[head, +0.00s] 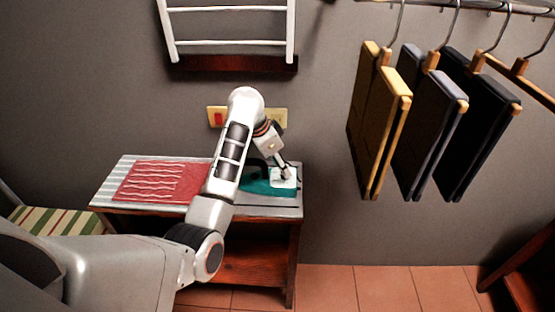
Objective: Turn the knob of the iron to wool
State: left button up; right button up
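The teal and white iron (257,186) is on the right part of the small table's top. My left arm reaches in from the left and bends down over the table. My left gripper (285,175) is at the iron's white right part, at or just above it. The fingers are small and dark, and I cannot tell whether they touch the iron or are open or shut. The knob cannot be made out; the arm and gripper cover part of the iron. My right gripper is not in view.
The table (118,185) carries a red cloth (155,181) with pale wavy lines, left of the iron. Folded trousers (378,120) hang on hangers to the right. A striped chair seat (60,219) is at left.

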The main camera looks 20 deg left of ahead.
pick_arm(q)
jog(key=shift+v, duration=2.6)
